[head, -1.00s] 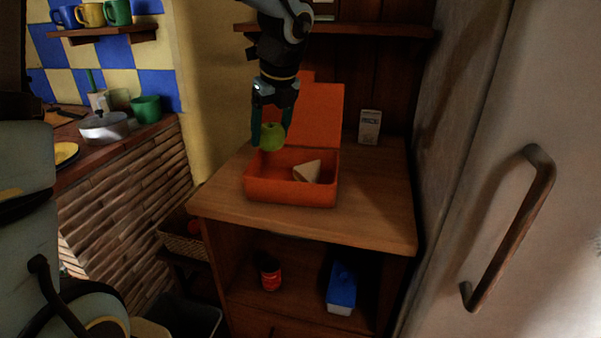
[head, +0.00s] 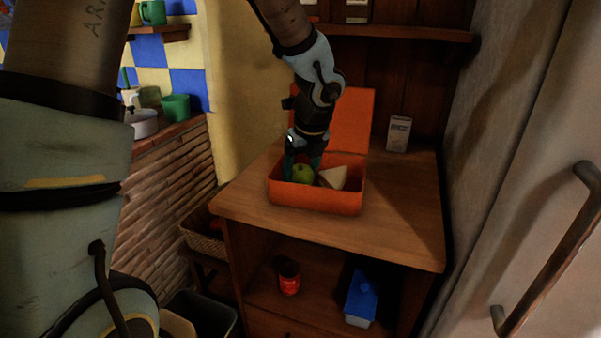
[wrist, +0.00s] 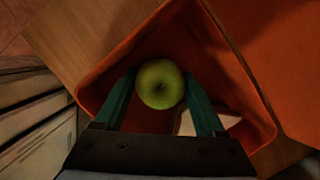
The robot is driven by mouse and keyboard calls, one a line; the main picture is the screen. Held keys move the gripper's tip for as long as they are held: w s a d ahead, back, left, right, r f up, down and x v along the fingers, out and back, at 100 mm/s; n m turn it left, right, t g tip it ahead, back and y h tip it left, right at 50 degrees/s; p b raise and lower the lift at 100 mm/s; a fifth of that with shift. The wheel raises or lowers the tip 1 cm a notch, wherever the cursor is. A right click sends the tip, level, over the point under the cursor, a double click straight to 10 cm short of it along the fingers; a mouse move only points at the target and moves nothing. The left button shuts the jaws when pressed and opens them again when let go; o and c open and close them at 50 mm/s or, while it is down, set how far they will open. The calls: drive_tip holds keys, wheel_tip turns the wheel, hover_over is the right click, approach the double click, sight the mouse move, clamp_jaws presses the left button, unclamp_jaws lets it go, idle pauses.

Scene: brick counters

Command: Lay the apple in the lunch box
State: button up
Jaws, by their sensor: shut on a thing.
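The green apple (head: 303,174) is down inside the open orange lunch box (head: 317,200), in its left part. My gripper (head: 303,168) reaches down into the box and is shut on the apple. In the wrist view the apple (wrist: 160,84) sits between the two teal fingers, with the walls of the lunch box (wrist: 95,95) around it. Whether the apple touches the box floor cannot be told. A pale sandwich wedge (head: 333,178) lies in the right part of the box, partly covered by a finger in the wrist view (wrist: 212,122).
The box stands on a wooden counter (head: 400,225) with its lid (head: 347,120) raised behind. A small white carton (head: 398,133) stands at the back right. A red jar (head: 288,277) and a blue carton (head: 360,298) are on the shelf below. The counter's right side is clear.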

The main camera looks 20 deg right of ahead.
drive_tip(key=shift+f, duration=0.15)
drive_tip(key=o, duration=1.4)
